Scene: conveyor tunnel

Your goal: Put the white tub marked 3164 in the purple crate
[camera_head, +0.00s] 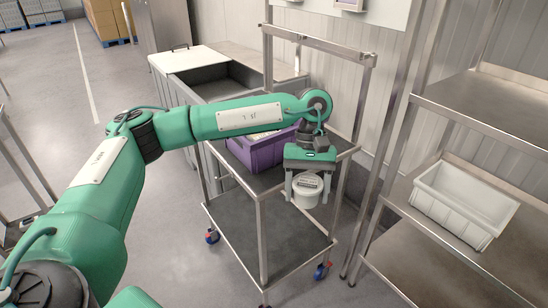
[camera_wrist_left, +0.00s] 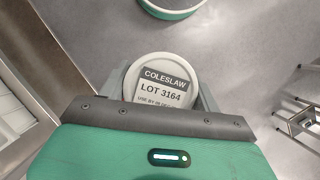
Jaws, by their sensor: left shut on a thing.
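My left gripper (camera_head: 307,192) is shut on the white tub (camera_head: 306,189), one finger on each side. In the left wrist view the tub's lid (camera_wrist_left: 161,84) faces the camera and its label reads COLESLAW, LOT 3164. The tub hangs clear, with grey floor showing beyond it in the wrist view. The purple crate (camera_head: 257,154) stands on the top shelf of a metal trolley, left of the tub in the head view. My left forearm hides part of the crate, and something pale shows inside it. My right gripper is not in view.
The trolley (camera_head: 263,184) has upright posts and a lower shelf. A steel shelf rack at the right holds a pale empty-looking bin (camera_head: 463,203). A grey tunnel or bin housing (camera_head: 222,72) stands behind the trolley. Open floor lies left of it.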

